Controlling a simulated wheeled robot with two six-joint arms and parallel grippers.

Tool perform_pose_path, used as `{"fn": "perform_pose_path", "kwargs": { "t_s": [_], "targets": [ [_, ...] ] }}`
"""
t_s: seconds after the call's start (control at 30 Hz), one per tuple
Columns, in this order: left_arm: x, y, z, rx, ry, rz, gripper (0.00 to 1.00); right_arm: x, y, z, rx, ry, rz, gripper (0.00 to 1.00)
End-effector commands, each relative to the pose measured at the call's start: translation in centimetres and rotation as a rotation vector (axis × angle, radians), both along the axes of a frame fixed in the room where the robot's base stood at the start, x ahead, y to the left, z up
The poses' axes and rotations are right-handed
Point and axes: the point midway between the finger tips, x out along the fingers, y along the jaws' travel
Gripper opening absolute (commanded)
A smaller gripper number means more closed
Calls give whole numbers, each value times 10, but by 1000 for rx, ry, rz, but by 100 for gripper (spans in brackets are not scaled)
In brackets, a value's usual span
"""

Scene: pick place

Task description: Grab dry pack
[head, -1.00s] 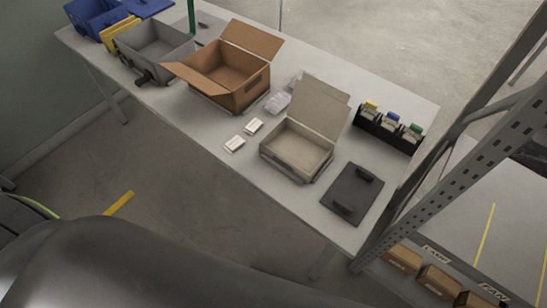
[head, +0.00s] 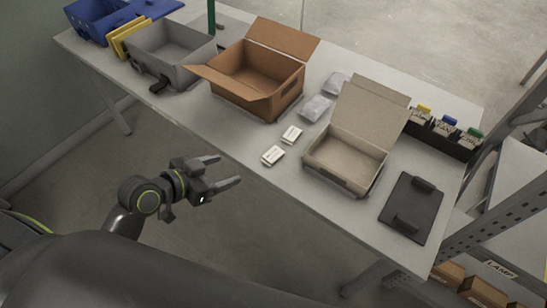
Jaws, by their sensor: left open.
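Two small white packets with dark print, which look like dry packs, lie flat on the grey table near its front edge. One dry pack (head: 272,155) is nearer the edge; the other dry pack (head: 291,134) lies just behind it to the right. My left gripper (head: 227,170) is open and empty, its two fingers pointing right toward the packs. In the picture it is left of the nearer pack, off the table's front edge, and touches nothing. My right gripper is not in view.
An open brown carton (head: 257,92) stands behind the packs, and an open beige box (head: 345,158) to their right. Clear plastic bags (head: 316,108) lie between them. A dark plate with handles (head: 411,208), grey bin (head: 170,57) and black holder (head: 458,144) are also on the table (head: 225,120).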

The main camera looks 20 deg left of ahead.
Motion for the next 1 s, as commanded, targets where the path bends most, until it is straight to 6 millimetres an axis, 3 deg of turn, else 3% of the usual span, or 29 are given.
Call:
{"fn": "perform_pose_path", "kwargs": {
  "t_s": [0.17, 0.6, 1.0],
  "targets": [
    [15, -11, -5, -7, -5, -4, 64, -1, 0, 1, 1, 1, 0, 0],
    [75, -48, -44, -5, -3, -4, 64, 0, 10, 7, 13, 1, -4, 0],
    [98, -61, -59, -3, -3, -4, 64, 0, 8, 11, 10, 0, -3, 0]
  ]
}}
